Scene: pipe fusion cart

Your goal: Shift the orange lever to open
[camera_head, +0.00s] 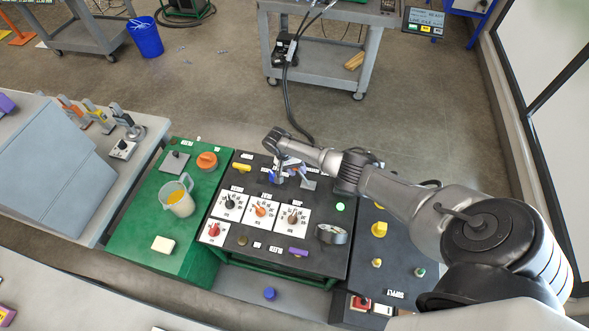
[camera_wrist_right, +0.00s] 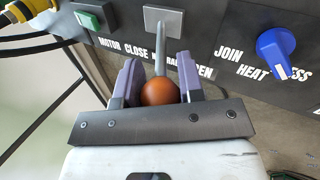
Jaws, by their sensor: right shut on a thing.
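The orange lever has an orange ball knob (camera_wrist_right: 159,92) on a thin metal shaft that rises to a grey plate on a dark panel. My right gripper (camera_wrist_right: 160,76) is shut on the orange lever, with one purple-grey finger on each side of the knob. The shaft stands nearly straight up in the right wrist view, between the words CLOSE on its left and a partly hidden OPEN on its right. In the head view, my right gripper (camera_head: 289,172) is over the back of the dark panel, and the lever's knob cannot be made out. My left gripper is not in view.
A blue knob (camera_wrist_right: 276,53) sits right of the lever, and a green button (camera_wrist_right: 88,20) and yellow connector (camera_wrist_right: 30,9) sit left. The dark panel (camera_head: 255,252) also carries dials and a tape roll (camera_head: 332,234). A jug (camera_head: 178,196) stands on the green table (camera_head: 200,165).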

